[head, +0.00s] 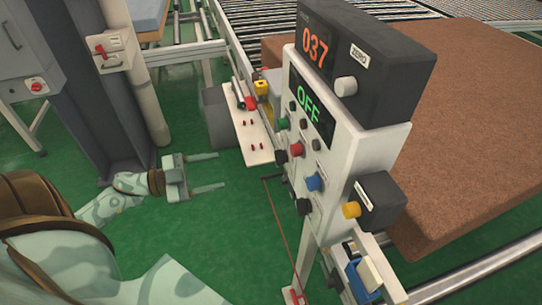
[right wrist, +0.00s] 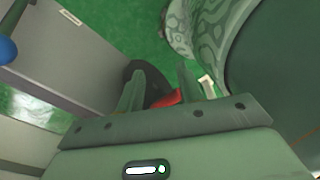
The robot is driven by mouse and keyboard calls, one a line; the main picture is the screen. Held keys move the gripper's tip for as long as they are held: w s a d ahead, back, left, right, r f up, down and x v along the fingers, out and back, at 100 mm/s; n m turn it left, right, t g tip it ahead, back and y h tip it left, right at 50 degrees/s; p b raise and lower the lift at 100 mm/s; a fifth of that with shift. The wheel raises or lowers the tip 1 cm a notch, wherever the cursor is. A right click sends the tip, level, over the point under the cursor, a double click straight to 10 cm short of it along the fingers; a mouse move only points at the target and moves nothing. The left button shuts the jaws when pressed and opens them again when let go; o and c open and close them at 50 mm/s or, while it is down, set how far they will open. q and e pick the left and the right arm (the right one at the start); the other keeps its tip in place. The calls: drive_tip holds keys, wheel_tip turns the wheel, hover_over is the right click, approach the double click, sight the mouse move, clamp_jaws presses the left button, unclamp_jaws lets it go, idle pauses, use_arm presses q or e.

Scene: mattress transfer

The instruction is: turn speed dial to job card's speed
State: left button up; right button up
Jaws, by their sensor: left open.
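The control panel (head: 335,160) stands right of centre in the head view, seen at a slant. Its upper display (head: 314,48) reads 037 in orange and its lower display (head: 307,105) reads OFF in green. A pale round knob (head: 346,86) sits by the upper display. Several black, green, red and blue controls sit below; I cannot tell which is the speed dial. No readable job card shows. My left gripper (head: 222,171) is open and empty, left of the panel and apart from it. My right gripper (right wrist: 159,85) has its fingers apart in the right wrist view.
A brown mattress (head: 475,120) lies behind the panel, with rollers (head: 360,10) beyond. A pale shelf (head: 250,138) with small red pegs juts out left of the panel. A grey post (head: 95,100) stands at left. A dark round thing with red (right wrist: 166,99) shows behind the right fingers.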

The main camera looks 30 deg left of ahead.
sight(276, 158)
use_arm(q)
drive_tip(key=p+x, duration=0.1)
drive_tip(key=x, duration=1.4)
drive_tip(key=shift+w+d, duration=0.15)
drive_tip(key=shift+w, duration=0.15)
drive_tip(key=c, duration=1)
